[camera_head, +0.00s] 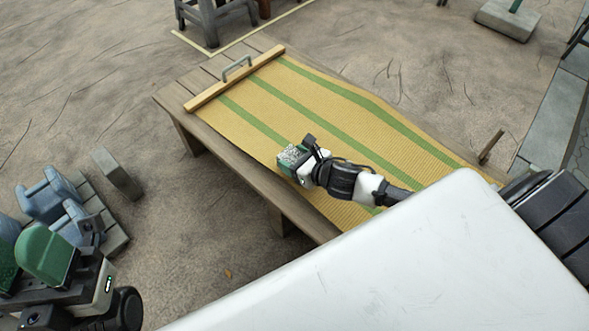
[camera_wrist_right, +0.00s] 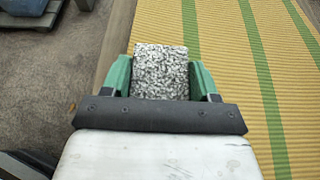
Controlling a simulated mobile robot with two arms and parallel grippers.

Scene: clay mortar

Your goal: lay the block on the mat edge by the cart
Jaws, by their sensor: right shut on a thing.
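A speckled grey block (camera_wrist_right: 161,72) is clamped between the green fingers of my right gripper (camera_wrist_right: 161,85). In the head view the block (camera_head: 291,156) and right gripper (camera_head: 297,162) are over the near-left edge of the yellow mat with green stripes (camera_head: 300,100). The wrist view shows the block across the mat's left edge (camera_wrist_right: 205,30). I cannot tell whether it touches the mat. A low slatted platform with blue-grey pieces (camera_head: 95,205), possibly the cart, is on the ground at the left. My left gripper (camera_head: 20,258) is at the lower left, its green fingers apart, partly cut off.
The mat lies on a wooden bench (camera_head: 173,98). A wooden bar (camera_head: 215,91) with a metal handle (camera_head: 236,66) crosses its far end. A grey slab (camera_head: 117,174) stands near the platform. Bare ground lies between platform and bench. My white body covers the lower right.

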